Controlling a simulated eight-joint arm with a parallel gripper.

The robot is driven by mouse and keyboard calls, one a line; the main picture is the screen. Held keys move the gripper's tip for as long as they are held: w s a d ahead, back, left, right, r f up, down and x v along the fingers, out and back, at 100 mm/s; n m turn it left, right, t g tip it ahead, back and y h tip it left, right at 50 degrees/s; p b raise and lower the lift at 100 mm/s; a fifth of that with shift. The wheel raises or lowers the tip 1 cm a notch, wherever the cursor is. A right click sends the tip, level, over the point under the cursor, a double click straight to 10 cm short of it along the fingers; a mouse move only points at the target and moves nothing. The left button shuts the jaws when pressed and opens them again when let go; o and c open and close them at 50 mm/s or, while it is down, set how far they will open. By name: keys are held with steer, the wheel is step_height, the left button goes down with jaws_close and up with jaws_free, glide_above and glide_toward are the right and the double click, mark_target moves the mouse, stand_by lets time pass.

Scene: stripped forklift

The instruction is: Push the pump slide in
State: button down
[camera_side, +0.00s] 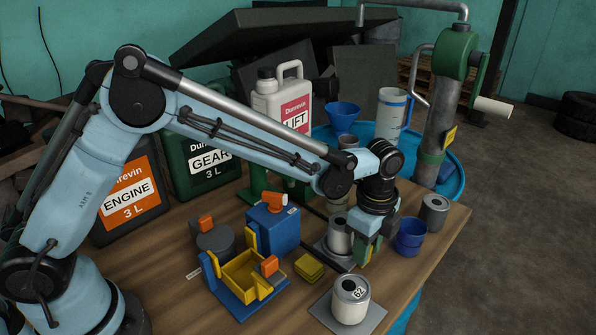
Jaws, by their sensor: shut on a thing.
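My gripper (364,258) points down near the right side of the bench, just right of a silver can (339,237) on a dark plate. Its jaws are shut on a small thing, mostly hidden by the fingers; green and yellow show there. I cannot tell for certain which part is the pump slide. A green hand pump (456,52) with a crank stands on the blue drum behind. A blue box (273,231) with an orange piece on top stands left of my gripper. In front of it is a yellow tray (243,272) with orange pieces on a blue base.
A white numbered can (350,300) stands on a grey plate in front. A yellow block (309,267) lies left. Oil jugs (128,193) line the back.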

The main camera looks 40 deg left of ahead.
mark_target(326, 236)
steer(key=a, duration=1)
steer(key=c, duration=0.8)
jaws_free()
steer(key=shift+d, duration=0.1)
steer(key=shift+r, duration=0.1)
step_height(326, 236, up, 12)
